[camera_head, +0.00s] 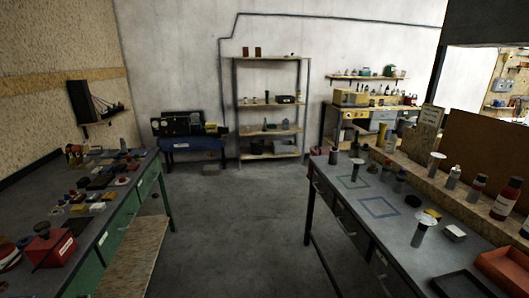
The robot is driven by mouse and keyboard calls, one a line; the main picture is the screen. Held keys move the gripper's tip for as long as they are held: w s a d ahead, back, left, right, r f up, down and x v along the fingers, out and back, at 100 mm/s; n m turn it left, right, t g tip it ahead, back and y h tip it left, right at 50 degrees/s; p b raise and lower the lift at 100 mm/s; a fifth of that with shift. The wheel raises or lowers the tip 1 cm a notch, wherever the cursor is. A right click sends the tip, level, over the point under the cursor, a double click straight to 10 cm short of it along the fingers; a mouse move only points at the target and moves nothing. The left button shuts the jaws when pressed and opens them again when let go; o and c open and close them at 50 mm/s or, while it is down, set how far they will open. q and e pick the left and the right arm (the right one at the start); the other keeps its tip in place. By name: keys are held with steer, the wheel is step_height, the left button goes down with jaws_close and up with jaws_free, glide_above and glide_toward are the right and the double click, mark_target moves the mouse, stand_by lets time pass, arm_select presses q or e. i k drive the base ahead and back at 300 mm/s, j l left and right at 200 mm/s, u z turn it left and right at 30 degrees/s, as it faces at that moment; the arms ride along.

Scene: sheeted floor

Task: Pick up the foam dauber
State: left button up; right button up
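I cannot tell for certain which thing is the foam dauber. Several upright pieces with round pale tops stand on the right workbench (345,205): one near the front (421,232), one farther back (356,171), and one on the raised wooden ledge (434,168). Each has a narrower body under a wide flat top. A small yellow block (432,213) and a white block (455,233) lie near the front one. Neither of my grippers shows in the head view.
The left green workbench (116,215) is crowded with small items and a red box (50,247). Bottles (505,200) line the right ledge. A black tray (462,285) and an orange bin (503,268) sit at front right. Grey floor (235,230) between the benches is clear.

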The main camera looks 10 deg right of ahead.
mark_target(374, 164)
steer(key=i, duration=1.6)
steer(key=i+z, duration=0.2)
steer(key=i, duration=0.2)
steer(key=i+j+z, duration=0.25)
steer(key=i, duration=0.15)
steer(key=i+z, duration=0.5)
steer(key=i+j+z, duration=0.2)
steer(key=z, duration=0.3)
steer(key=i+j+z, duration=0.45)
